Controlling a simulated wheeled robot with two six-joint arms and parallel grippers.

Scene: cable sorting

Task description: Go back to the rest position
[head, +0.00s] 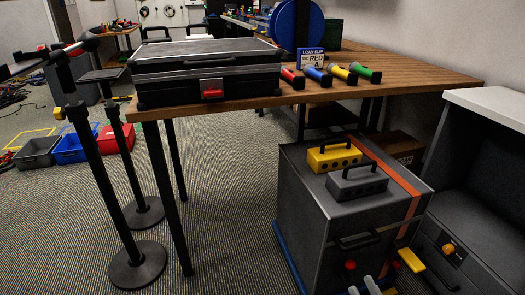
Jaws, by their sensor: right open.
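My right gripper (385,281) shows only in part at the bottom edge of the head view, low in front of the grey cabinet (300,205). It is open, and I see nothing held in it. Much of it is cut off by the frame. My left gripper is not in view. On the wooden table (430,80), red (292,79), blue (318,76), yellow (343,75) and green (367,73) plug-like pieces lie in a row beside a black case (205,72).
Yellow (333,157) and grey (357,183) handled blocks sit on the cabinet. A grey, white-topped unit (490,180) stands at right. Black posts (95,175) stand at left, near grey (37,152), blue (71,149) and red (117,138) bins. The carpet at lower centre is clear.

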